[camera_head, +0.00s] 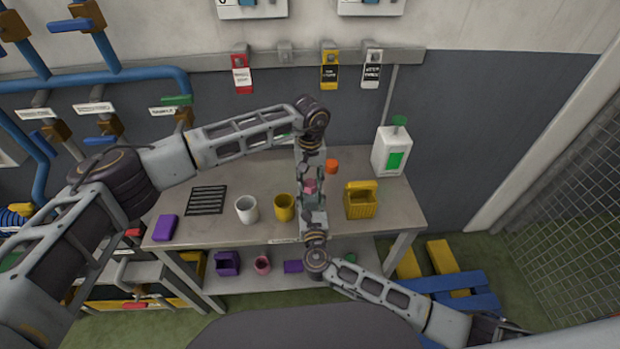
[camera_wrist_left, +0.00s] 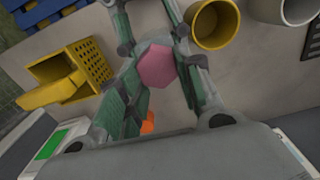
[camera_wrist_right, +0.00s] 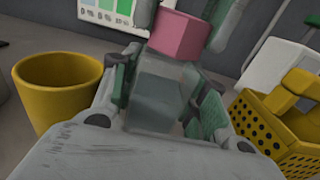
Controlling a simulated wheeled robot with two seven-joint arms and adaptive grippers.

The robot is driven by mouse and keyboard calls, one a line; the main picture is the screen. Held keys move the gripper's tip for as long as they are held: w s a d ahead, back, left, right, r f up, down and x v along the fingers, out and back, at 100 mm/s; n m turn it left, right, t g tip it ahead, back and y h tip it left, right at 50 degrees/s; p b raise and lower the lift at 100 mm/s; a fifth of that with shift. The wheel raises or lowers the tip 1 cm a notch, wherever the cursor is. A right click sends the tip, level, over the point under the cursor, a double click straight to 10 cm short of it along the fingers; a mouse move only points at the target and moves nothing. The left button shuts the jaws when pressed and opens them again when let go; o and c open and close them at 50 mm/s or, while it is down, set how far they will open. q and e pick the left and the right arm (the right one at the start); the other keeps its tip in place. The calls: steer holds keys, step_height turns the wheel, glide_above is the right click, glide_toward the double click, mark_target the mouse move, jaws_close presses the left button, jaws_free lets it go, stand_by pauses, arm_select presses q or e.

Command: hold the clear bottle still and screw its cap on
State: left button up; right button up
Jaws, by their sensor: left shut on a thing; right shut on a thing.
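The pink cap (camera_head: 310,186) is faceted and lies between the fingers of my left gripper (camera_head: 311,178), which reaches down from above. The cap also shows in the left wrist view (camera_wrist_left: 155,67) between green finger pads, and in the right wrist view (camera_wrist_right: 175,37). The clear bottle (camera_wrist_right: 155,97) stands between the fingers of my right gripper (camera_wrist_right: 158,85), which is shut on it from the front. The cap is directly above the bottle's top. I cannot tell whether the threads are engaged. The bottle is mostly hidden by the grippers in the head view.
On the grey table (camera_head: 390,222), a yellow cup (camera_head: 284,208) and white cup (camera_head: 247,209) stand left of the grippers. A yellow basket (camera_head: 361,204), an orange object (camera_head: 331,166) and a white container (camera_head: 392,152) are to the right. A black rack (camera_head: 206,200) lies farther left.

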arm_select(q)
steer(key=shift+d+m, duration=0.15)
steer(key=shift+m, duration=1.3)
steer(key=shift+d+m, duration=0.1)
steer(key=shift+m, duration=1.35)
steer(key=o, duration=1.1)
steer(key=shift+o, duration=0.6)
steer(key=shift+r, duration=0.2)
steer(key=shift+r, duration=1.85)
steer(key=shift+n, duration=0.4)
steer(key=shift+a+n, duration=0.15)
steer(key=shift+n, duration=1.2)
steer(key=shift+a+n, duration=0.1)
steer(key=shift+n, duration=1.25)
